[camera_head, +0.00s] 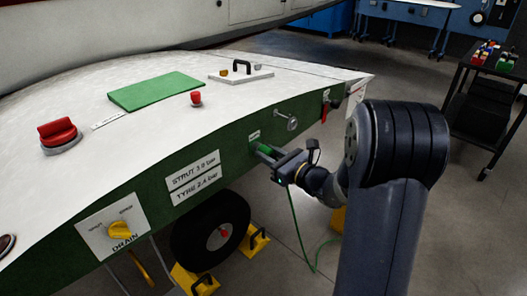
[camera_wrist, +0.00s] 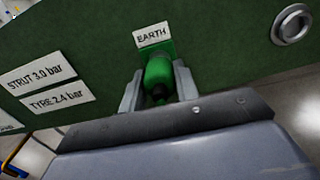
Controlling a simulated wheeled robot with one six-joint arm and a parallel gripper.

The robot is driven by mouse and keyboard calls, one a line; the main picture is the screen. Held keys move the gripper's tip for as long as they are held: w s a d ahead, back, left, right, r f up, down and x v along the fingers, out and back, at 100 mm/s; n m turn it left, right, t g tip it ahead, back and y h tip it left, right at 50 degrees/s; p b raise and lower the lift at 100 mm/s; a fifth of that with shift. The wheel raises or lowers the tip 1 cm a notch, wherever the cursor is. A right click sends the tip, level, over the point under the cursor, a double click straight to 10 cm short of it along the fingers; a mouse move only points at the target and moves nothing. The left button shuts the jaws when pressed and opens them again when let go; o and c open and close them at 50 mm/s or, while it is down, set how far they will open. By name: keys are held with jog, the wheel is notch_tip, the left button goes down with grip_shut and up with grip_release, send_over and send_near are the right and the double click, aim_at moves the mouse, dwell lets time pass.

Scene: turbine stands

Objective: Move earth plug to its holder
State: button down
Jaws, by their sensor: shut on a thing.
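The green earth plug (camera_head: 264,148) is at the dark green side panel, just below the EARTH label (camera_wrist: 152,35). In the wrist view the plug (camera_wrist: 158,71) sits between the two grey fingers of my gripper (camera_wrist: 158,88), which is shut on it. The plug points at the panel; how far it is seated is hidden. In the head view my gripper (camera_head: 266,155) reaches the panel from the right. A thin green cable (camera_head: 298,228) hangs below it to the floor. I cannot tell which thing is the holder.
A round metal fitting (camera_head: 292,124) is on the panel to the right, and a red tag (camera_head: 325,111) hangs beyond it. A wheel (camera_head: 211,230) with yellow chocks (camera_head: 257,241) stands below. A dark cart (camera_head: 487,100) is at far right. Open floor lies behind my arm.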

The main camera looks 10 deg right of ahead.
aim_at(271, 155)
jog(key=shift+s+d, duration=0.25)
jog(key=shift+s, duration=0.05)
jog(key=shift+s+d, duration=0.25)
jog(key=shift+s, duration=0.05)
dwell(0.3)
jog(key=shift+v, duration=1.35)
